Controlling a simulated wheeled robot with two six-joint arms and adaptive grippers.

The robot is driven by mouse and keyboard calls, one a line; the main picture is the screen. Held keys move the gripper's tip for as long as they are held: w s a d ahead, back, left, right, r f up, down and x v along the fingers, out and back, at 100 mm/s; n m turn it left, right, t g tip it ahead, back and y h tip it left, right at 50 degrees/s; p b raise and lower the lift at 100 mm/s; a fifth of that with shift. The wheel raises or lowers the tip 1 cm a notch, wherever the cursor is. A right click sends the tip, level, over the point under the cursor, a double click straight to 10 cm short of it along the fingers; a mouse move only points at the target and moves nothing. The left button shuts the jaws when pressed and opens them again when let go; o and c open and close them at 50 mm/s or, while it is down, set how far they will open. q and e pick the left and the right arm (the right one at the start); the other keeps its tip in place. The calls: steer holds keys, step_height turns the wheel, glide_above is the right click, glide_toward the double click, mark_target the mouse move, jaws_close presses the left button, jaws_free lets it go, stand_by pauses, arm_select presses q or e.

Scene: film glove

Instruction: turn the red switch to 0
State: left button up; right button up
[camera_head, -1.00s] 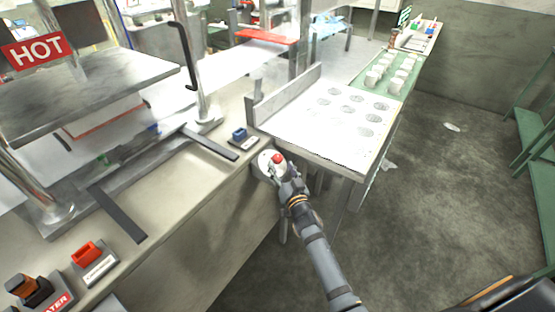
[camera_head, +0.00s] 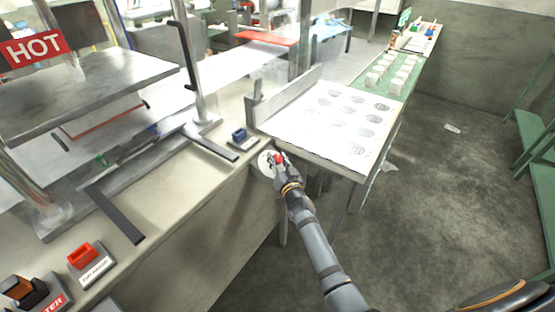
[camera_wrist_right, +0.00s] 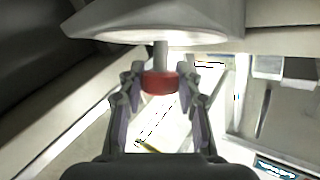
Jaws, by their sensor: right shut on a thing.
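A red switch (camera_head: 82,256) sits on a small labelled plate at the lower left of the counter in the head view; the label is too small to read fully. My right gripper (camera_head: 280,162) is at the counter's edge, well to the right of that switch. It is shut on a red knob (camera_head: 278,158) beside a pale round base. In the right wrist view, the red knob (camera_wrist_right: 159,82) sits on a short metal stem below a pale housing (camera_wrist_right: 165,22). The fingers of the gripper (camera_wrist_right: 160,92) stand on both sides of it. My left gripper is not in view.
A blue switch (camera_head: 239,135) stands on the counter near the right gripper. An orange-and-black switch (camera_head: 24,290) is at the lower left corner. A metal press with a HOT sign (camera_head: 34,47) stands at the left. A table with round holes (camera_head: 310,140) lies to the right.

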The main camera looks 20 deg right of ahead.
steer(key=shift+r+n+y+p, duration=0.15)
steer(key=shift+n+y+p, duration=0.7)
steer(key=shift+p, duration=0.9)
steer(key=shift+r+n+y+p, duration=0.15)
steer(key=shift+n+y+p, duration=0.7)
steer(key=shift+p, duration=0.85)
steer(key=shift+c, duration=0.3)
steer(key=shift+f+n+y, duration=0.2)
steer(key=shift+n+y, duration=0.6)
steer(key=shift+y, duration=0.3)
steer(key=shift+f+n+g+y, duration=0.15)
steer(key=shift+n+g+y, duration=0.25)
steer(key=shift+n+y, duration=0.95)
steer(key=shift+y, duration=0.25)
steer(key=o, duration=1.2)
steer(key=shift+s, duration=0.1)
steer(key=v, duration=1.2)
